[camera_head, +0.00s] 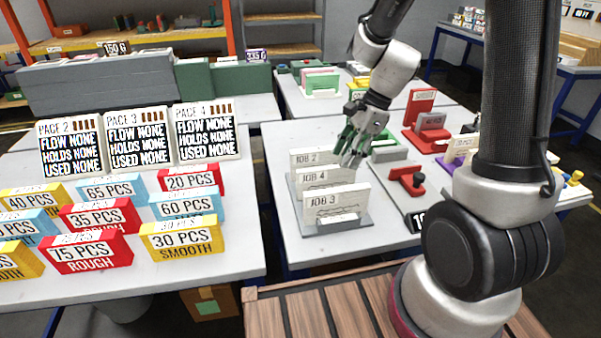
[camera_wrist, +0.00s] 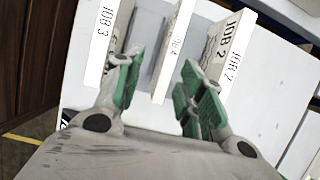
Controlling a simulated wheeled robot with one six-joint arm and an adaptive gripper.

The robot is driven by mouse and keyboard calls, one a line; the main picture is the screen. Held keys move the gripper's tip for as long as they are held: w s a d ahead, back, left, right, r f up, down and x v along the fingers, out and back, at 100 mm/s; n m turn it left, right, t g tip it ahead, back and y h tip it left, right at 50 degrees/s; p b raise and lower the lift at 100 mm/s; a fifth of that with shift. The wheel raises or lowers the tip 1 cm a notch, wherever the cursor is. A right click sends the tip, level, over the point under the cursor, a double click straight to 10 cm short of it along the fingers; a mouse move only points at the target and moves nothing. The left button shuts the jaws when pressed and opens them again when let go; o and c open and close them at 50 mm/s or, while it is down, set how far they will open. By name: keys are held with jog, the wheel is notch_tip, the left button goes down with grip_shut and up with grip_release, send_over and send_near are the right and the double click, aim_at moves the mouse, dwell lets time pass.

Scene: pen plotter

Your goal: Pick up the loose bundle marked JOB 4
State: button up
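The bundle marked JOB 4 (camera_head: 322,178) is a white upright slab, standing in a row between the JOB 2 bundle (camera_head: 312,156) and the JOB 3 bundle (camera_head: 336,201) on a grey base (camera_head: 362,222). In the wrist view, JOB 4 (camera_wrist: 174,45) stands in the middle, with JOB 3 (camera_wrist: 102,42) at left and JOB 2 (camera_wrist: 229,48) at right. My gripper (camera_head: 352,150) is open and empty, close over the right end of the row. In the wrist view its green-padded fingers (camera_wrist: 158,92) lie on either side of JOB 4's line. I cannot tell whether they touch anything.
A red holder (camera_head: 407,182) and a grey plate with a green block (camera_head: 386,150) stand right of the row. Colored PCS blocks (camera_head: 97,217) and page signs (camera_head: 138,138) fill the left table. The white tabletop is bare left of the row.

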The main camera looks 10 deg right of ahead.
aim_at(331, 167)
jog(key=a+f, duration=0.1)
jog(key=f, duration=0.1)
jog(key=a+f, duration=0.2)
jog(key=f, duration=0.1)
jog(key=w+a+f, duration=0.1)
jog(key=a+f, duration=0.1)
jog(key=shift+w+f, duration=0.1)
jog(key=shift+f, duration=0.1)
grip_shut()
